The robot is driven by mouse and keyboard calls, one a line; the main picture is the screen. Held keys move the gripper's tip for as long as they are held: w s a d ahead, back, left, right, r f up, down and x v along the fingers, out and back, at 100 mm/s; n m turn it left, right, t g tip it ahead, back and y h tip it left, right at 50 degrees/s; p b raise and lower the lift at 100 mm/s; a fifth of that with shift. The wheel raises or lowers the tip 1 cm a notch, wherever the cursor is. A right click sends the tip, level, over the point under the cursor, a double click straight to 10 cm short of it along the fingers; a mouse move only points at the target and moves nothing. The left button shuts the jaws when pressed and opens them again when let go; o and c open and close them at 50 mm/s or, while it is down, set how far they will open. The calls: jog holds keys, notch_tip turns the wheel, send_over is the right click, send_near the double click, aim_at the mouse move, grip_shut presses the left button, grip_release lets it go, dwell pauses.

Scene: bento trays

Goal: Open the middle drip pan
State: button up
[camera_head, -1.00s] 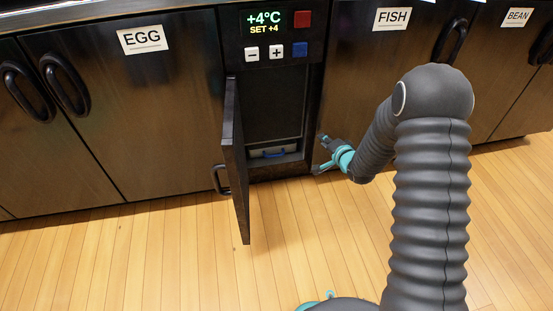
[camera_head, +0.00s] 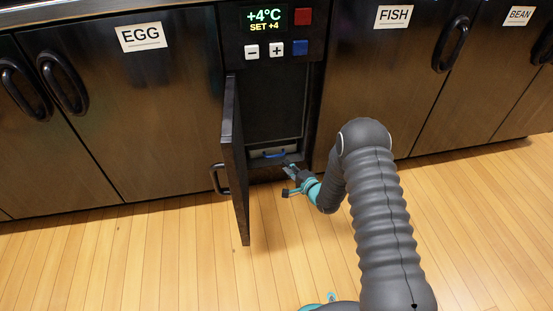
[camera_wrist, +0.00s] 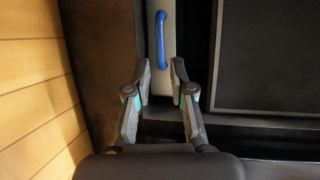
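The drip pan (camera_head: 263,155) is a grey drawer front with a blue handle, low inside the open middle compartment. In the wrist view the pan front (camera_wrist: 168,50) and its blue handle (camera_wrist: 161,42) lie just beyond the fingertips. My gripper (camera_head: 288,181) is in front of the compartment's lower right, a little below and apart from the handle. In the wrist view my gripper (camera_wrist: 160,78) is open, with its two fingers spread and nothing between them except the view of the pan front. The rest of the pan is hidden in the compartment.
The middle compartment's dark door (camera_head: 236,160) stands open toward me, left of my gripper. A control panel (camera_head: 275,32) reading +4°C sits above. Closed EGG (camera_head: 120,110) and FISH (camera_head: 375,75) cabinets flank it. The wood floor (camera_head: 150,255) in front is clear.

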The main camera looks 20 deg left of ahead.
aim_at(277, 164)
jog(key=x, duration=0.8)
jog(key=shift+a+b, duration=0.1)
jog(key=shift+b, duration=0.25)
grip_shut()
